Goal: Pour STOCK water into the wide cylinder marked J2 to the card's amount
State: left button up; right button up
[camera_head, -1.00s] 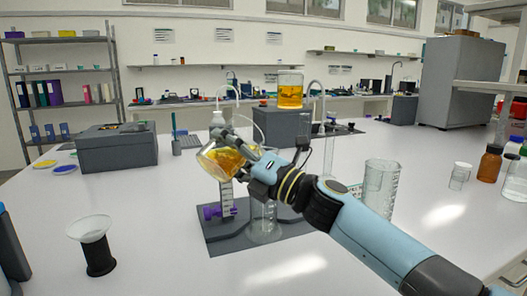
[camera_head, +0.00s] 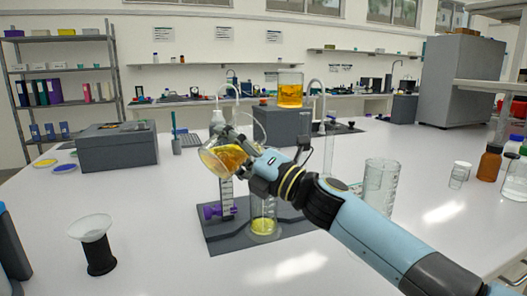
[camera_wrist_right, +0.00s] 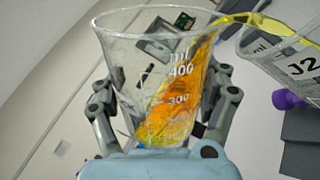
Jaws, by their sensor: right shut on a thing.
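My right gripper (camera_head: 240,150) is shut on a clear beaker (camera_head: 222,158) of amber liquid, held tilted above the rig. In the right wrist view this beaker (camera_wrist_right: 150,100) has printed marks including 300 and 400, and yellow liquid runs over its lip. The cylinder marked J2 (camera_wrist_right: 300,68) is at the right of that view, under the stream. In the head view the J2 cylinder (camera_head: 264,208) stands upright below the gripper with a little yellow liquid at its bottom. I cannot read a STOCK label or a card. My left gripper is out of view.
The J2 cylinder stands on a dark mat (camera_head: 225,240) beside a stand with a purple clamp (camera_head: 212,211). Another beaker of amber liquid (camera_head: 290,95) sits on a grey box behind. An empty graduated vessel (camera_head: 380,185) stands right; a black-based funnel (camera_head: 98,250) stands front left.

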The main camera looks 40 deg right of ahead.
jog(key=shift+d+r+m+t+h+p, duration=0.15)
jog(key=shift+r+m+t+h+p, duration=0.3)
jog(key=shift+m, duration=0.75)
dwell(1.2)
jog(key=shift+d+r, duration=0.15)
jog(key=shift+r, duration=0.15)
jog(key=f+n+b, duration=0.1)
jog(key=n, duration=0.1)
jog(key=f+n+g+y+b, duration=0.1)
jog(key=f+n, duration=0.1)
jog(key=shift+a+n+y, duration=0.25)
jog(key=shift+a+n, duration=0.05)
jog(key=shift+a, duration=0.1)
jog(key=shift+d+r+n+g+p, duration=0.1)
jog(key=shift+r+n+g+p, duration=0.45)
jog(key=shift+n+p, duration=0.4)
jog(key=shift+r+n+y+p, duration=0.3)
jog(key=shift+r+n+p, duration=0.15)
jog(key=shift+n, duration=0.2)
jog(key=shift+a+f, duration=0.1)
jog(key=shift+a, duration=0.1)
